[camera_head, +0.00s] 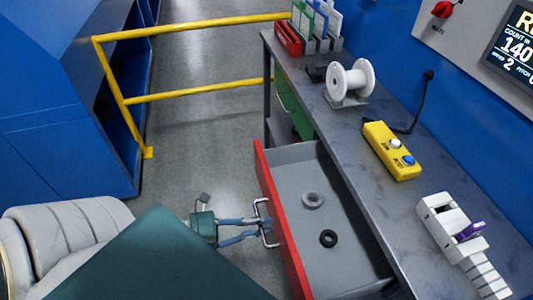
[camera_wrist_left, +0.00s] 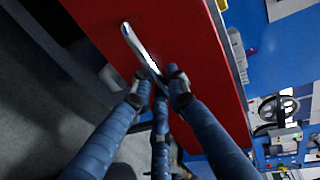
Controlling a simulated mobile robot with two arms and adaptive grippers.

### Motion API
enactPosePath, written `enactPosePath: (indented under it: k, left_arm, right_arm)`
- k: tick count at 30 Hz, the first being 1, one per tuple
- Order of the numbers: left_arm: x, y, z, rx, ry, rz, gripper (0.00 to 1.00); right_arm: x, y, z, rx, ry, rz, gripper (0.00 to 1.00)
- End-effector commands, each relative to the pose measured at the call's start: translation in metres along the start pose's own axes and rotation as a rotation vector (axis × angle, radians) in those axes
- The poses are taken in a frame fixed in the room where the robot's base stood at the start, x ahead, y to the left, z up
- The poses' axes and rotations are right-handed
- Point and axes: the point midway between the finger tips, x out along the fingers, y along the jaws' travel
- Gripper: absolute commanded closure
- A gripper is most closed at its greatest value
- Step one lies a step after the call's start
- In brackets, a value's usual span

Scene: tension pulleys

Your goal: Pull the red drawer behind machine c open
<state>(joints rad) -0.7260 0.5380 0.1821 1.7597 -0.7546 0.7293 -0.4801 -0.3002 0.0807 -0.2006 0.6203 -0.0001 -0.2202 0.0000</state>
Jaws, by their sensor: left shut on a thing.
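The red drawer (camera_head: 281,224) is pulled out from under the grey workbench (camera_head: 345,150), and its grey inside shows. A light grey ring (camera_head: 313,200) and a black ring (camera_head: 328,238) lie in it. My left gripper (camera_head: 264,225) is at the metal handle on the red front, its fingers shut on it. In the left wrist view the blue-jointed fingers (camera_wrist_left: 158,90) close around the handle (camera_wrist_left: 140,50) against the red front (camera_wrist_left: 180,30). My right gripper is not in view.
A green drawer (camera_head: 291,105) is further along the bench. On the bench are a white spool (camera_head: 350,82), a yellow button box (camera_head: 391,150) and a white device (camera_head: 452,225). A yellow railing (camera_head: 190,31) stands beyond. Grey floor (camera_head: 205,130) is clear left of the drawer.

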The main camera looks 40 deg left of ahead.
Motion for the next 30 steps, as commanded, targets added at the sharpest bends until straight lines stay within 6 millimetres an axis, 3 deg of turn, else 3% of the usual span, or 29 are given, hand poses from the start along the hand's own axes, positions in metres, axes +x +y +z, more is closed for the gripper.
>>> enactPosePath:
  k: [8,9,11,23,30]
  left_arm:
    - [0.0,-0.001,0.001,0.0,-0.002,-0.002,1.0]
    - [0.0,-0.001,0.001,0.0,-0.002,-0.002,0.8]
    - [0.0,-0.001,0.001,0.0,-0.002,-0.002,0.68]
    - [-0.007,0.0,0.0,-0.002,-0.001,0.001,0.67]
    - [-0.052,0.001,0.0,-0.003,-0.002,0.004,0.67]
  right_arm:
    - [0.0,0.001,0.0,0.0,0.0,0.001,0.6]
    - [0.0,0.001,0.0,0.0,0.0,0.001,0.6]
    - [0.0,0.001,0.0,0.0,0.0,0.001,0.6]
    - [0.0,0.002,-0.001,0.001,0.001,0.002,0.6]
    - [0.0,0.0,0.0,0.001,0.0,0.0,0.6]
